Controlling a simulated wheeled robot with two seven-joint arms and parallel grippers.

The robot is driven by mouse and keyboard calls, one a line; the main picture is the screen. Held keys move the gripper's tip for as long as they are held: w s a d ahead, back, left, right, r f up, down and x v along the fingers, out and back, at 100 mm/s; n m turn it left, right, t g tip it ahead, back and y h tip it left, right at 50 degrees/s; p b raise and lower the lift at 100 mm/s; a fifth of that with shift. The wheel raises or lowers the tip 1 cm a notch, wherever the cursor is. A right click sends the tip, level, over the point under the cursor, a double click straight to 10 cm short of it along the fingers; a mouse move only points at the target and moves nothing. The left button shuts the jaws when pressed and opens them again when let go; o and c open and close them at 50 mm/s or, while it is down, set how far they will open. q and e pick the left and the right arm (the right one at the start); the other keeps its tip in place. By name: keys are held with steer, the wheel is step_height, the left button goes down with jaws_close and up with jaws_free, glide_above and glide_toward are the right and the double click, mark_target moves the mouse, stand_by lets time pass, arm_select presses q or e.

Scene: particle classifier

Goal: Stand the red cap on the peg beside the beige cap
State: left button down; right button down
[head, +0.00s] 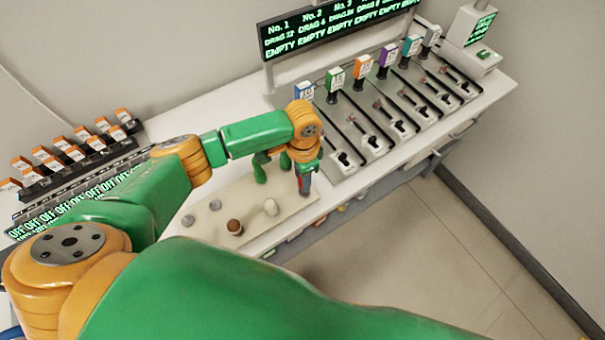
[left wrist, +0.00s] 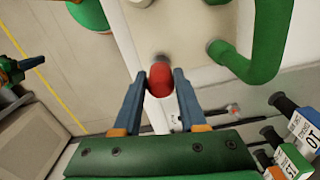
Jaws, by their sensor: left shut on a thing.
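My left gripper (head: 305,186) is over the right end of the beige board (head: 290,218). In the left wrist view, its fingers (left wrist: 160,82) are shut on the red cap (left wrist: 160,80). A small grey round piece, perhaps a peg (left wrist: 161,58), shows just beyond the cap; I cannot tell whether they touch. The beige cap (head: 270,207) stands on the board left of the gripper. A pale piece, likely the same cap (left wrist: 140,2), is cut off at the top of the left wrist view. My right gripper is not seen.
A brown cap (head: 234,227) and two bare grey pegs (head: 215,205) (head: 188,221) are left of the beige cap. A curved green handle (left wrist: 243,62) rises close to the gripper. A row of labelled stations (head: 375,105) fills the bench at right.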

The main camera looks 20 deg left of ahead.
arm_select(q)
steer(key=shift+f+b, duration=1.05)
steer(key=shift+f, duration=0.75)
steer(key=shift+c, duration=1.9)
jaws_free()
steer(key=shift+r, duration=0.1)
step_height(320, 180, up, 7)
